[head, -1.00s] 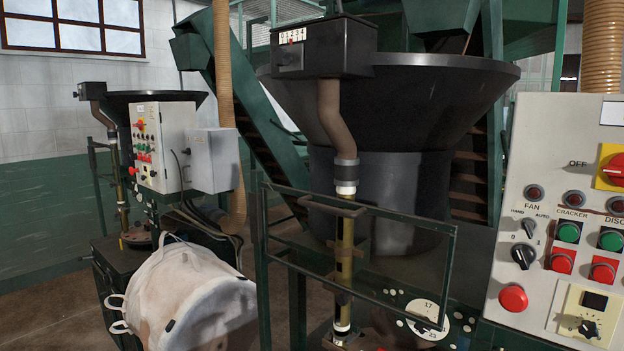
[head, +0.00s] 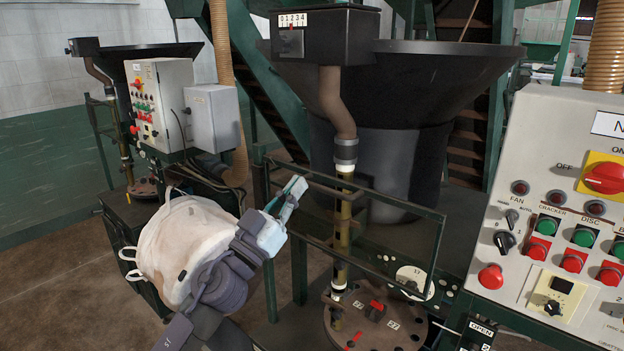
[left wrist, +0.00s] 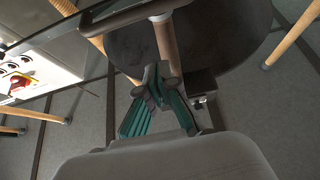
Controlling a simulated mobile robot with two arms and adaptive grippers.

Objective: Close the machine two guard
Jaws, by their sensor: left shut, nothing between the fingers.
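A guard (head: 400,202) with a dark green frame and see-through panel stands in front of the brass pipe (head: 342,232) of the near machine in the head view. A dark bar handle runs near its top edge. My left gripper (head: 298,187) is at the left part of the guard's top, near the handle, with its fingers shut and empty. I cannot tell whether it touches the guard. In the left wrist view the left gripper (left wrist: 156,78) points toward the machine, with a dark framed edge above it. My right gripper is not in view.
A control panel (head: 575,215) with buttons and a red switch stands close on the right. A round plate (head: 385,325) lies below the pipe.

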